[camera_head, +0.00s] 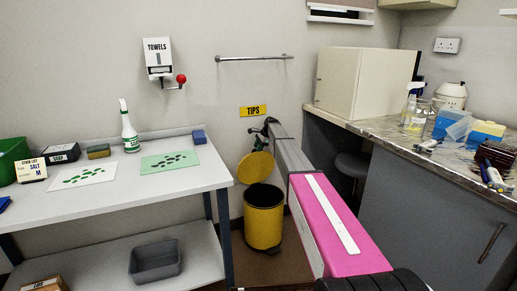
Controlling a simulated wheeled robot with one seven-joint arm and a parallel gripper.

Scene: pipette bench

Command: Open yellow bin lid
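The yellow bin (264,226) stands on the floor between the white table and the grey cabinet. Its round yellow lid (255,168) is raised and tilted up at the back of the bin, and the dark inside shows. My arm reaches from the lower right toward the wall. My gripper (262,133) is at its far end, just above the raised lid. It is small and partly hidden by my arm, so I cannot tell whether it touches the lid or how its fingers stand.
A yellow TIPS sign (253,111) is on the wall above the bin. The white table (215,177) at left bears a spray bottle (129,130) and mats. The marble counter (385,130) at right holds a large beige box (362,84). A dark stool (352,166) stands under it.

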